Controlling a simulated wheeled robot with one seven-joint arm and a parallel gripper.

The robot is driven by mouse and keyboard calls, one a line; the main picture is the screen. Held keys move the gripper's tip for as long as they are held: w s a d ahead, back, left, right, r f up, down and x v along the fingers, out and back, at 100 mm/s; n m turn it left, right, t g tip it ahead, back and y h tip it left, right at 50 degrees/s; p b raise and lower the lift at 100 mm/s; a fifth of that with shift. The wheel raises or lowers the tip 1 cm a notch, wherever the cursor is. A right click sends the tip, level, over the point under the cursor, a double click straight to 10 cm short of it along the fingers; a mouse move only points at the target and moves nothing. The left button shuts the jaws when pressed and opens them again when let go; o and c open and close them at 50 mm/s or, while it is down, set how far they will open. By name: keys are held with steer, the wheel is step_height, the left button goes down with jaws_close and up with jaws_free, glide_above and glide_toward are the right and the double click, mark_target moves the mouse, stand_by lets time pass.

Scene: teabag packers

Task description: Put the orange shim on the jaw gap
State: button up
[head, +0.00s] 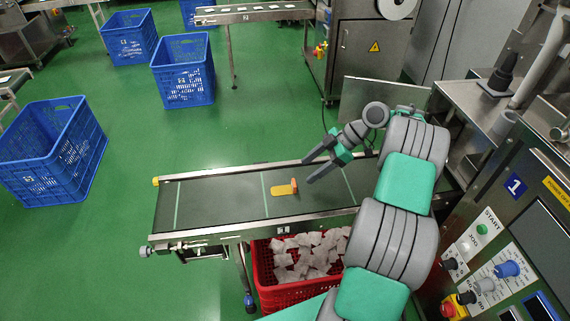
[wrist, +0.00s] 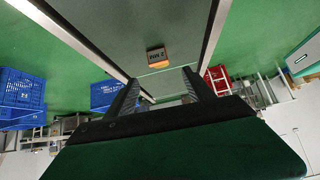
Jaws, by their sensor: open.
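The orange shim (head: 284,190) lies on the dark belt of the conveyor (head: 215,200), near the middle of its length. It is a flat orange piece with a raised end on its right. In the wrist view its orange end (wrist: 156,57) shows a dark marking and lies beyond my fingertips, between their lines. My gripper (head: 306,172) is open and empty, a little to the right of the shim and apart from it. Its two dark fingers (wrist: 161,76) are spread in the wrist view. I cannot make out the jaw gap in either view.
A red crate (head: 258,277) with white teabags stands under the conveyor's front edge. A control panel (head: 500,265) with buttons is at the right. Blue crates (head: 62,165) stand on the green floor at the left. The belt left of the shim is clear.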

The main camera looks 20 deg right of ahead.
mark_target(283, 187)
steer(key=shift+d+f, duration=0.15)
steer(key=shift+f, duration=0.15)
steer(key=b+x, duration=0.1)
steer(key=x, duration=0.6)
steer(key=shift+f+b, duration=0.3)
steer(key=shift+b, duration=0.05)
steer(key=shift+c, duration=0.4)
jaws_close()
